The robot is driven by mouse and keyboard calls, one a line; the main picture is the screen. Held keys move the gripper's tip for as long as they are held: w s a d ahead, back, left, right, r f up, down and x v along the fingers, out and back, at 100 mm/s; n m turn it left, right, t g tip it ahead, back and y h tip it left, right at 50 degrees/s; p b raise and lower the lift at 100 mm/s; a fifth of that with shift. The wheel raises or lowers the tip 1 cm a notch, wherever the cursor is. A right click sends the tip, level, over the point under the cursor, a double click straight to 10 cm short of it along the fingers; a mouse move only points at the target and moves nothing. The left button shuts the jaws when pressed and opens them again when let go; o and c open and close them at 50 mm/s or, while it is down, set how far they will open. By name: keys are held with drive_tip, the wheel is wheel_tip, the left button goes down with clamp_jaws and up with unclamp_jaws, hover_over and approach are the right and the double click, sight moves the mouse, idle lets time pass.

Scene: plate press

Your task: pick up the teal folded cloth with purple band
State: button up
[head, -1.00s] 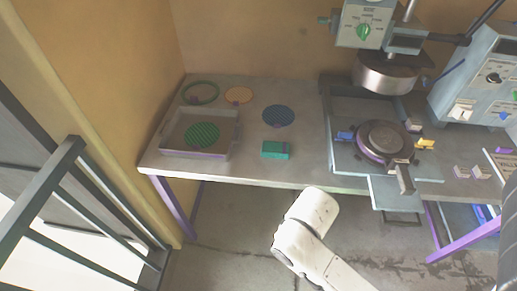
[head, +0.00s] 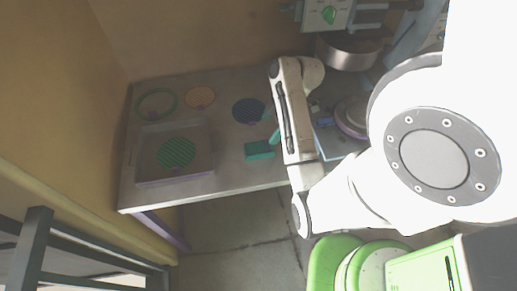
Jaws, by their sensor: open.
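The teal folded cloth (head: 258,150) lies near the front edge of the table, right of the shallow tray. It looks like a small block; its purple band is hard to make out. My arm reaches over the table just right of the cloth. My gripper (head: 274,136) is mostly hidden behind my own pale arm link. Only a teal finger-like tip shows at the link's left side, close to the cloth's upper right. The gripper is open, with nothing visibly held. I cannot tell whether it touches the cloth.
A grey tray (head: 207,160) holding a green striped disc (head: 177,153) is left of the cloth. A blue disc (head: 248,111), an orange disc (head: 201,97) and a green ring (head: 156,104) lie behind. The press (head: 349,54) stands right, partly covered by my arm. A dark railing (head: 33,250) is at lower left.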

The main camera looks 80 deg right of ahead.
drive_tip(key=b, duration=0.5)
hover_over(260, 147)
drive_tip(key=s+d, duration=0.1)
drive_tip(key=s, duration=0.1)
wheel_tip(260, 147, down, 5)
drive_tip(key=shift+w+r, duration=0.1)
drive_tip(key=shift+w, duration=0.05)
drive_tip(key=shift+p+x, duration=0.55)
drive_tip(key=shift+x, duration=2.05)
drive_tip(key=shift+a+f, duration=0.1)
drive_tip(key=shift+f, duration=0.2)
drive_tip(key=shift+c, duration=0.2)
drive_tip(key=c, duration=1)
drive_tip(key=shift+r, duration=0.15)
